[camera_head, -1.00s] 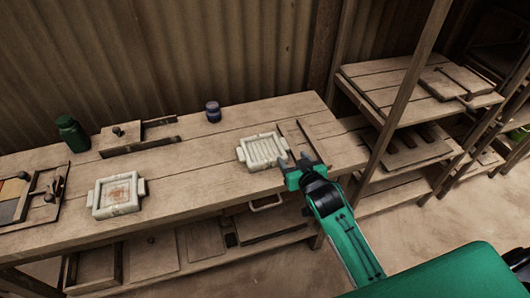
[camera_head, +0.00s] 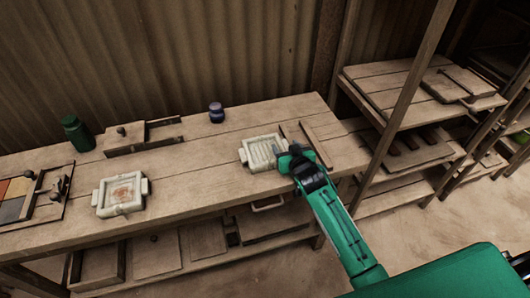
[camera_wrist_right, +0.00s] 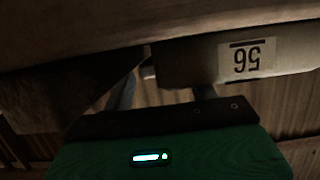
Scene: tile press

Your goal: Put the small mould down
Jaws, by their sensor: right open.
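A cream mould (camera_head: 262,153) with a ribbed inside and side lugs sits on the workbench at its right part. My right gripper (camera_head: 288,150) is open at this mould's right end, its fingertips close against it. A second cream mould (camera_head: 120,194) with a reddish, stained inside sits further left on the bench. My left gripper is out of view.
The workbench (camera_head: 195,180) has bare room between the moulds. Low wooden strips (camera_head: 316,146) lie right of the ribbed mould. A green jar (camera_head: 77,133), a dark blue jar (camera_head: 216,113) and a wooden fixture (camera_head: 140,138) stand behind. A wooden shelf rack (camera_head: 405,95) is at right.

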